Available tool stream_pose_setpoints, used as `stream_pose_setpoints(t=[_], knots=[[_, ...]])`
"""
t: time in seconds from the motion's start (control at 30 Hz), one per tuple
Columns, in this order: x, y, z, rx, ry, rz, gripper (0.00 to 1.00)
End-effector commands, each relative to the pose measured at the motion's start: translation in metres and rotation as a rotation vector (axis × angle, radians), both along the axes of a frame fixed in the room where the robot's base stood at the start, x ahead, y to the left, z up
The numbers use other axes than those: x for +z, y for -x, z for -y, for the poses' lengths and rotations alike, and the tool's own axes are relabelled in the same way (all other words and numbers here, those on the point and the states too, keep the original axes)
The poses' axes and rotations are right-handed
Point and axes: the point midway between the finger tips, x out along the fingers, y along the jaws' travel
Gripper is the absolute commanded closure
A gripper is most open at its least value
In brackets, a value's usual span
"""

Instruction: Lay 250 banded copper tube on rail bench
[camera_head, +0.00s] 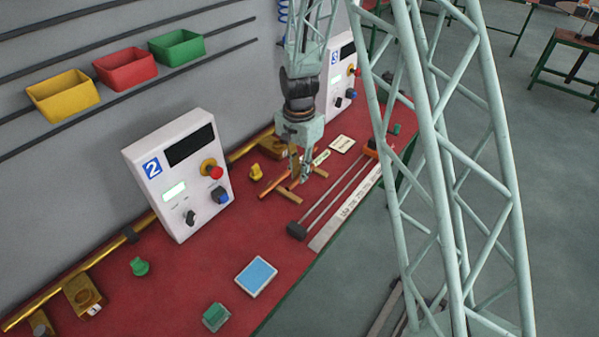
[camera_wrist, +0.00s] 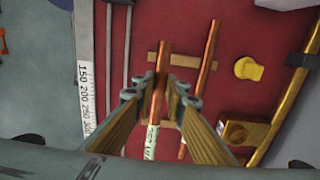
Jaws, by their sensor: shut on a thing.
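My gripper (camera_wrist: 160,98) is shut on a copper tube (camera_wrist: 164,62) with a pale printed label band (camera_wrist: 152,142); the number on it is hard to read. In the head view my gripper (camera_head: 299,180) hangs low over the red bench. A second copper tube (camera_wrist: 208,62) lies beside it, to the right in the wrist view, across two wooden strips (camera_wrist: 153,57). I cannot tell whether the held tube touches the strips. The rail bench, two grey rods (camera_head: 333,190) with a black end block (camera_head: 297,230) and an orange end piece (camera_head: 371,148), is to the gripper's right.
A ruler (camera_head: 345,209) lies along the bench's front edge beside the rods. A yellow knob (camera_head: 256,172), brass fittings (camera_wrist: 240,131) and a brass pipe (camera_wrist: 290,105) are on the wall side. Control panel 2 (camera_head: 178,170) stands left, panel 3 (camera_head: 342,75) behind.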

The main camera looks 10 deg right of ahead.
Motion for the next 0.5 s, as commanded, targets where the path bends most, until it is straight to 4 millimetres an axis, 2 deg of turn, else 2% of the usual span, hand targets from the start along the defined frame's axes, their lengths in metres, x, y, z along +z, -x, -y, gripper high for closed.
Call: stream_pose_setpoints(t=[0.2,0.5], knots=[[-0.018,0.000,0.000,0.000,0.000,0.000,0.95],[-0.031,0.000,0.000,0.000,0.000,0.000,0.95]])
